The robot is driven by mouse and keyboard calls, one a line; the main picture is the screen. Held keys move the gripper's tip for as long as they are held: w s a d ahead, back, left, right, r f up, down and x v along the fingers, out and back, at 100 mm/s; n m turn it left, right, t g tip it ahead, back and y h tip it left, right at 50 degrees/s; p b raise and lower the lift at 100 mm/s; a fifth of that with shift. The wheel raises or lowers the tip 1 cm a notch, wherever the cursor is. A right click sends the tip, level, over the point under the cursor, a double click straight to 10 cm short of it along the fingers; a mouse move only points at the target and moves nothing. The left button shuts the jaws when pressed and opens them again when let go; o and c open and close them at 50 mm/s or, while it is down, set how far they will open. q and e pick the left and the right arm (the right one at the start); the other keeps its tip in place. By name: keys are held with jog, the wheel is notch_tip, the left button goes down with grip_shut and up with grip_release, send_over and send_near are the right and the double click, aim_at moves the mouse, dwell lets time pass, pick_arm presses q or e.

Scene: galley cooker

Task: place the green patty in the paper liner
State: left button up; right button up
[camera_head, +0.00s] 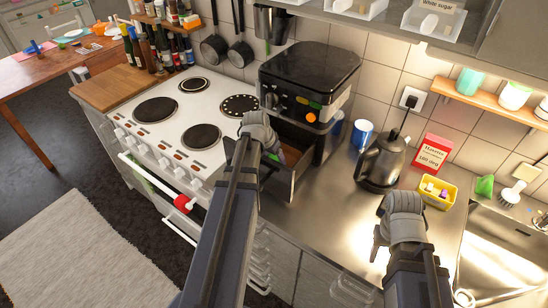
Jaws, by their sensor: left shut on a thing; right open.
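The black cooker unit (310,75) on the counter has its drawer (288,187) pulled out toward me. My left gripper (268,152) is over the open drawer, pointing down and shut. A small bit of green (272,158) shows at its fingertips and looks like the green patty; most of it is hidden by the gripper. The paper liner cannot be made out clearly; the drawer's inside is dark and partly covered by my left arm. My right gripper (380,243) is open and empty above the steel counter.
A stove (190,120) with several hotplates stands left of the drawer. A kettle (381,162), blue mug (362,133), red box (433,152) and yellow tub (437,192) stand at the right, beside the sink (497,245). The counter between drawer and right gripper is clear.

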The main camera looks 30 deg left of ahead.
pick_arm(q)
jog(key=o, duration=1.4)
jog(key=shift+o, duration=0.2)
jog(key=shift+r, duration=0.1)
pick_arm(e)
jog(key=shift+r, duration=0.15)
pick_arm(q)
jog(key=shift+s+r+p, duration=0.2)
jog(key=shift+r+p, duration=0.35)
jog(key=shift+p, duration=0.2)
pick_arm(e)
jog(key=shift+r, duration=0.5)
pick_arm(q)
jog(key=p+v, duration=1)
jog(key=v, duration=0.1)
pick_arm(e)
notch_tip(320, 180, up, 10)
pick_arm(q)
jog(key=shift+f, duration=0.1)
